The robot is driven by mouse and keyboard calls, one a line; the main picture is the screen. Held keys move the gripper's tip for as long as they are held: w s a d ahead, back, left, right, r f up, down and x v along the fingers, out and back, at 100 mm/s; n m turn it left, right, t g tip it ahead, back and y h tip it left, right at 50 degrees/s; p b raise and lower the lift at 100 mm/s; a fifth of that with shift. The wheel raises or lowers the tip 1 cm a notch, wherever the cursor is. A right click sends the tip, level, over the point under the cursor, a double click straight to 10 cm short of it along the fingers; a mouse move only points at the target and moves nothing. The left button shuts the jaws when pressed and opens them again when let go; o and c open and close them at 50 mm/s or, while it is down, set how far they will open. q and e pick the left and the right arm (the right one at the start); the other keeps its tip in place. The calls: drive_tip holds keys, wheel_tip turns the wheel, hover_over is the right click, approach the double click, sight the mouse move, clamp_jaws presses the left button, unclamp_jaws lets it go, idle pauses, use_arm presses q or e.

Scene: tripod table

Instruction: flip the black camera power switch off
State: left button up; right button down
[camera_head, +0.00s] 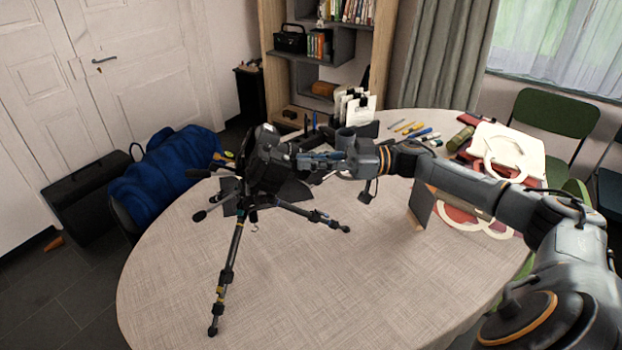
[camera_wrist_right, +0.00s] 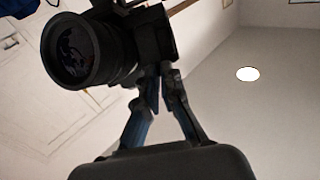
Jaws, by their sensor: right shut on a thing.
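The black camera (camera_head: 268,160) sits on a tripod (camera_head: 233,250) that stands on the round table. My right gripper (camera_head: 312,160) reaches in from the right at the camera's right side and is shut on a part of it. In the right wrist view the camera (camera_wrist_right: 95,50) fills the upper left, its lens facing left. The fingers of the right gripper (camera_wrist_right: 160,88) meet at the camera's lower right edge. The power switch cannot be made out in either view. My left gripper is not in view.
The round table (camera_head: 300,290) is clear in front of the tripod. Pens (camera_head: 408,128), papers and a red folder with white rings (camera_head: 500,150) lie at the back right. A dark upright panel (camera_head: 422,203) stands below my right arm. A blue jacket (camera_head: 165,175) is at the left.

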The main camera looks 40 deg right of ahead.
drive_tip(key=shift+w+d+n+g+y+b, duration=0.1)
drive_tip(key=shift+w+n+g+y+b, duration=0.2)
drive_tip(key=shift+n+g+b, duration=0.25)
drive_tip(key=c, duration=1.5)
unclamp_jaws()
drive_tip(key=v, duration=1.2)
